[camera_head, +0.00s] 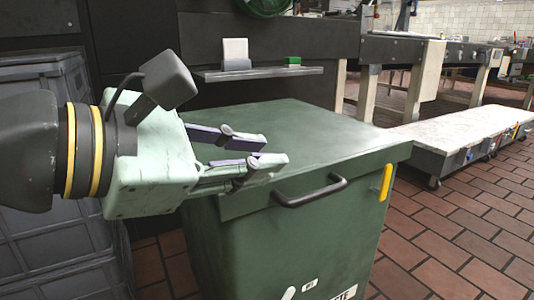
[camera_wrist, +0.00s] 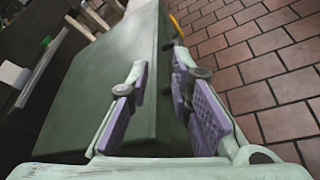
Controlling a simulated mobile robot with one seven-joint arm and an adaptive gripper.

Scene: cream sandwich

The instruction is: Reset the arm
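My gripper (camera_head: 268,152) reaches in from the left in the head view, with its fingers pointing right, in front of the lid of a dark green bin (camera_head: 330,235). In the wrist view my gripper (camera_wrist: 156,85) shows two fingers with purple pads and a gap between them. The green bin lid (camera_wrist: 95,90) lies beyond the fingers there. I cannot tell whether the fingers touch the bin.
The bin has a black handle (camera_head: 310,190) and a yellow strip (camera_head: 385,182). Behind it is a shelf (camera_head: 258,73) with a white card (camera_head: 235,52) and a small green block (camera_head: 293,60). A low wheeled platform (camera_head: 465,132) stands at right. Brick floor (camera_head: 440,235) is clear in front.

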